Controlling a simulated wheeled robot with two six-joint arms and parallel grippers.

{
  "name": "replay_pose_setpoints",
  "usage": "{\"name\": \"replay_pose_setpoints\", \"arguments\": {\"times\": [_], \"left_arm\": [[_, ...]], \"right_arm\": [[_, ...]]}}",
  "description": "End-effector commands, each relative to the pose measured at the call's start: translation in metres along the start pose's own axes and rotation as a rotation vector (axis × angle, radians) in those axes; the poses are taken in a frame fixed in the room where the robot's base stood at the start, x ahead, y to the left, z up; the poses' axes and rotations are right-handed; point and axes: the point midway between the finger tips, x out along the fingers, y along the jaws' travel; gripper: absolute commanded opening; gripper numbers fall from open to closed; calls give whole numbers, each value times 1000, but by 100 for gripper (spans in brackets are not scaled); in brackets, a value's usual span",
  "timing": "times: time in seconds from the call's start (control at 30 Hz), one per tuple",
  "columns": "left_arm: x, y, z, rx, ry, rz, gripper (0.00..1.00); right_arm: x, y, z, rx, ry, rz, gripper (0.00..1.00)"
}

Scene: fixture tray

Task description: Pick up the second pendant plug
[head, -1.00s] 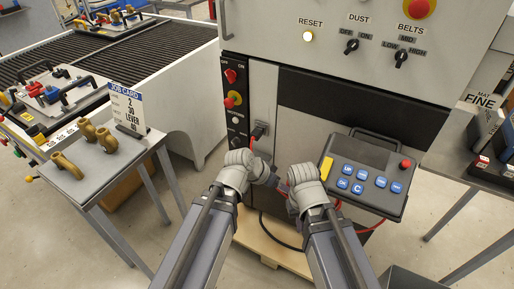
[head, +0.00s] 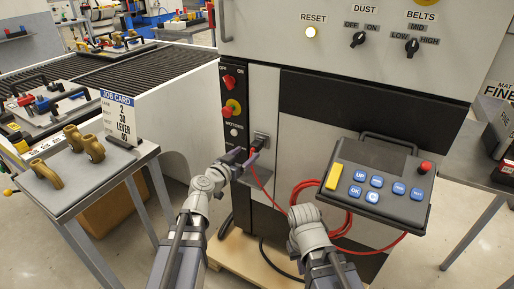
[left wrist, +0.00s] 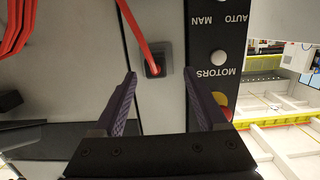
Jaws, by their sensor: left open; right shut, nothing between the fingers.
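The pendant plug (left wrist: 154,67), dark with a red cable, sits at a grey socket on the machine front in the left wrist view. In the head view its dark body (head: 260,140) shows on the panel beside the switch column. My left gripper (head: 246,157) is open just in front of it. In the left wrist view the purple-padded fingers (left wrist: 160,76) stand on either side of the plug's line, apart from it. My right gripper (head: 304,214) is shut and empty, low in front of the machine; its fingertips are mostly hidden by the wrist.
The pendant (head: 378,180), with blue buttons, hangs at the right, its red cable (head: 335,190) looped beneath. A side table (head: 95,180) with brass hooks and a job card stands at the left.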

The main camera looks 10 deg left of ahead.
Motion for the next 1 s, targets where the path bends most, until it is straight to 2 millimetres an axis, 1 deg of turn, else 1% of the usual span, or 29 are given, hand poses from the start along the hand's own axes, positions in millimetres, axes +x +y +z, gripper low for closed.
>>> {"name": "replay_pose_setpoints", "arguments": {"times": [0.03, 0.17, 0.27, 0.37, 0.5, 0.6, 0.83, 1.0], "left_arm": [[5, 0, 0, 0, 0, 1, 75], [6, 1, 0, -1, 0, 0, 75], [13, 2, 0, -1, 0, 1, 75], [25, 4, 0, -1, 0, 3, 75], [47, 6, -1, 0, 0, 2, 75], [56, 6, -1, -2, -1, 1, 75], [56, 7, -1, -2, -1, 0, 75], [56, 7, -1, -1, -1, 1, 56]], "right_arm": [[1, 0, 0, 0, 0, 0, 0], [1, 0, 0, 0, 0, 0, 0], [2, 0, 0, 0, 0, 0, 0], [3, 0, 0, 0, 0, 0, 0], [6, -1, 0, 0, 0, 0, 0], [7, -1, 0, 0, 0, 0, 0], [7, -1, 0, 0, 0, 0, 0], [7, -1, 0, 0, 0, 0, 0]]}}
